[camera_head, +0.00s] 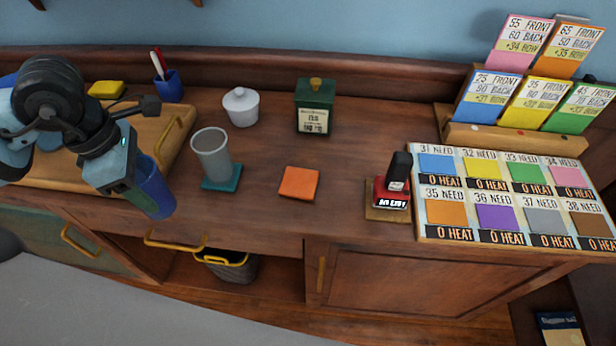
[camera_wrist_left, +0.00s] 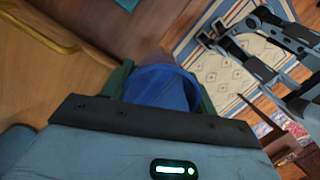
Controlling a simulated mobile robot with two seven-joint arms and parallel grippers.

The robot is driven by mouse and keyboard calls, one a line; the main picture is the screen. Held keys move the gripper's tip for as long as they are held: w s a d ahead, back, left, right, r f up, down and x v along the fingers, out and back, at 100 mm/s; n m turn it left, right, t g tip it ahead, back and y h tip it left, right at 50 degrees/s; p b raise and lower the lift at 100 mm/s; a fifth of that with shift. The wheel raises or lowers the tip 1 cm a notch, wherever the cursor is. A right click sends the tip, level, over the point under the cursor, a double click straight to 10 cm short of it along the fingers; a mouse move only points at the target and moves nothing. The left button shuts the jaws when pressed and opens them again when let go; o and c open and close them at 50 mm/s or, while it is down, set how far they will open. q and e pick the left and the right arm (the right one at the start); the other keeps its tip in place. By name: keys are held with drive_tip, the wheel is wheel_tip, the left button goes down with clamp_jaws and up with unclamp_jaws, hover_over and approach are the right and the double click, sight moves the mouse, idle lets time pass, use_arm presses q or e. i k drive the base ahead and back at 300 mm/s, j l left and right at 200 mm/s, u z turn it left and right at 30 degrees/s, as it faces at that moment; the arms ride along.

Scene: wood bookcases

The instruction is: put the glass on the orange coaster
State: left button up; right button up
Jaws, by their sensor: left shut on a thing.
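My left gripper (camera_head: 137,178) is shut on a blue glass (camera_head: 152,188) and holds it near the front edge of the desk, left of the grey glass. The left wrist view shows the blue glass (camera_wrist_left: 160,86) between the green fingers. A grey glass (camera_head: 211,155) stands upright on a teal coaster (camera_head: 222,183). The orange coaster (camera_head: 299,183) lies bare on the desk, right of the teal one and well to the right of my left gripper. My right gripper does not show in the head view.
A white lidded pot (camera_head: 241,107) and a green box (camera_head: 314,106) stand behind the coasters. A red and black stamp (camera_head: 393,185) and a card board (camera_head: 515,196) are to the right. A wooden tray (camera_head: 176,140) is at left. The desk around the orange coaster is clear.

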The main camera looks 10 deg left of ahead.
sight(299, 182)
drive_tip(key=i+l+u, duration=0.15)
drive_tip(key=l, duration=0.55)
drive_tip(key=l+u, duration=0.2)
drive_tip(key=l, duration=0.5)
drive_tip(key=i, duration=0.05)
